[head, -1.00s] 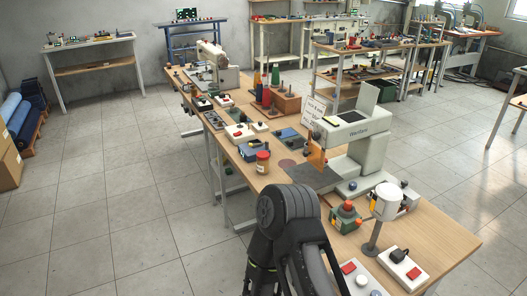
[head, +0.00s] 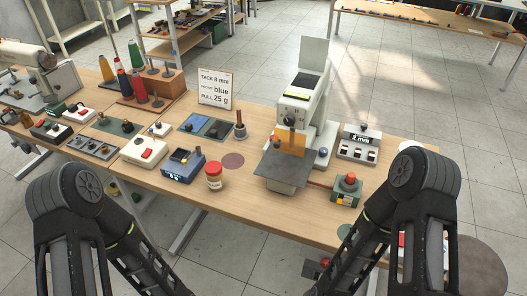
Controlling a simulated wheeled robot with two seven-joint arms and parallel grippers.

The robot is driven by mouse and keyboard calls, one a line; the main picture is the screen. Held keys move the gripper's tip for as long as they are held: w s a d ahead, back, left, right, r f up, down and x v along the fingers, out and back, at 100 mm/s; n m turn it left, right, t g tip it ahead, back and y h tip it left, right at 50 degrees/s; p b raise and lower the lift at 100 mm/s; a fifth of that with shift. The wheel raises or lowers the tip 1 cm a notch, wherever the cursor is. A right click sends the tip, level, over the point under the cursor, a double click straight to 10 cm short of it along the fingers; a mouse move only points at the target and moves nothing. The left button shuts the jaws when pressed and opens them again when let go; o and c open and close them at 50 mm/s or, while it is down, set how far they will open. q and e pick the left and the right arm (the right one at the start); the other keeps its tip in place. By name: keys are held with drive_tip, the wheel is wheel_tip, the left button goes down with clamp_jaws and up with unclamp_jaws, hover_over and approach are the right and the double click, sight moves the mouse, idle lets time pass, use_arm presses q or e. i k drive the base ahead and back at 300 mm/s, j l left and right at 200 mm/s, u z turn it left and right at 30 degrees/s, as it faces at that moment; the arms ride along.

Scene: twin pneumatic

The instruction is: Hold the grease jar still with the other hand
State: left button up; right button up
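The jar (head: 214,176), with a red lid and a pale yellowish body with a label, stands upright near the front edge of the wooden table (head: 262,218). It is right of a blue box device and left of the grey machine plate. No gripper touches it. My two black arms rise at the lower left and lower right of the head view, both well apart from the jar. Neither gripper's fingers can be made out, so their state does not show.
A white machine (head: 305,100) with a dark plate stands right of the jar. A blue box (head: 183,165) is close on its left. A green box with a red button (head: 347,188) stands at the right. A sign (head: 216,87) stands behind. Bare wood lies in front of the jar.

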sight(216, 183)
drive_tip(key=j+z, duration=0.45)
drive_tip(key=j, duration=0.6)
drive_tip(key=j+z, duration=0.4)
drive_tip(key=j, duration=0.65)
drive_tip(key=k, duration=0.05)
